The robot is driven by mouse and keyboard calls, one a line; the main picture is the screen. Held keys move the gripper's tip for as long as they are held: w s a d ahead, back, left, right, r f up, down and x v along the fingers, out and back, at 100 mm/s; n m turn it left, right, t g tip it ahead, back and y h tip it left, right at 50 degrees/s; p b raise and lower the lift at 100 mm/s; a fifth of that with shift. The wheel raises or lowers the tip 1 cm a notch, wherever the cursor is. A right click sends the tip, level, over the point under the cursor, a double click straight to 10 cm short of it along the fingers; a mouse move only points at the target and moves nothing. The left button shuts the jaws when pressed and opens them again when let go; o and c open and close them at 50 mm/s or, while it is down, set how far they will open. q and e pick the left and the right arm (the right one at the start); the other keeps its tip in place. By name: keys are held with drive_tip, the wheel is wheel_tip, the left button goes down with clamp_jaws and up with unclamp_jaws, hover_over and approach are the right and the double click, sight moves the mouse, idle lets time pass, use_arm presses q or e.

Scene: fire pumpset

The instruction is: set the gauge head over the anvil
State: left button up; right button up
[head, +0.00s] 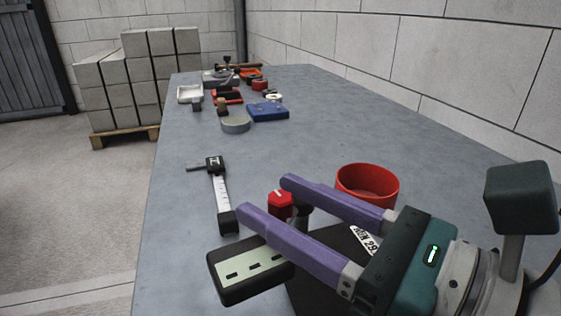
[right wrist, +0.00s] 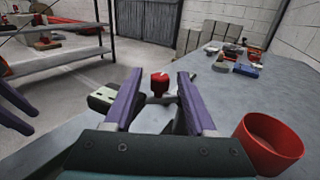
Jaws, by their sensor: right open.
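My right gripper (head: 262,196) is open and empty in the head view, its purple fingers reaching left over the table. A red knob (head: 280,203) on a dark post shows between the fingers, with a gap on each side; it also shows in the right wrist view (right wrist: 159,83). A black plate (head: 330,282) with a white label lies under the gripper, partly hidden. A black block with a pale slotted face (head: 250,271) lies left of it. I cannot tell which parts are the gauge head and anvil. My left gripper (right wrist: 34,122) shows its fingers apart at the wrist view's left edge.
A caliper-like tool with a white scale (head: 222,190) lies left of the knob. A red bowl (head: 367,184) stands behind the right gripper's fingers. A blue box (head: 268,112), a grey dish (head: 236,125) and small parts crowd the table's far end. The middle is clear.

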drive_tip(key=shift+w+a, duration=0.3)
drive_tip(key=shift+a, duration=0.1)
drive_tip(key=shift+c, duration=0.3)
clamp_jaws()
idle(0.9)
